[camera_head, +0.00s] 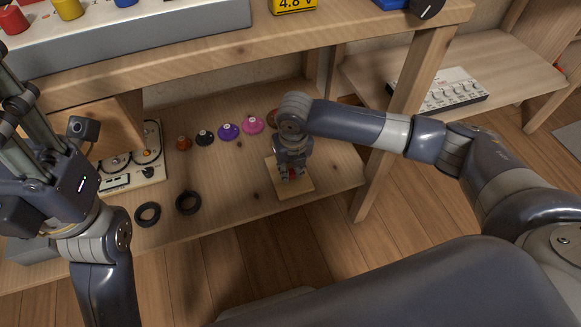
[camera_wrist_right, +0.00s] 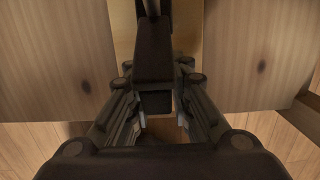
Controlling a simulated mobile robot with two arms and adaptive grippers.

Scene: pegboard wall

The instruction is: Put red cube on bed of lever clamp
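In the head view my right gripper (camera_head: 291,176) points down over a small light wooden board (camera_head: 302,187) on the lower shelf. A small red patch (camera_head: 292,171), likely the red cube, shows between its fingers; its contact with them is unclear. In the right wrist view a dark block-like part (camera_wrist_right: 153,70) lies between the two fingers (camera_wrist_right: 156,82), over the pale board (camera_wrist_right: 187,30). I cannot tell whether this part belongs to the lever clamp. The cube does not show there. My left gripper (camera_head: 20,95) is at the left edge, partly cut off, away from the board.
Several coloured knobs (camera_head: 228,131) stand in a row behind the board. Two black rings (camera_head: 188,202) lie left of it. A panel with dials (camera_head: 132,158) is farther left. The upper shelf edge (camera_head: 200,52) and a wooden post (camera_head: 405,110) bound the space.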

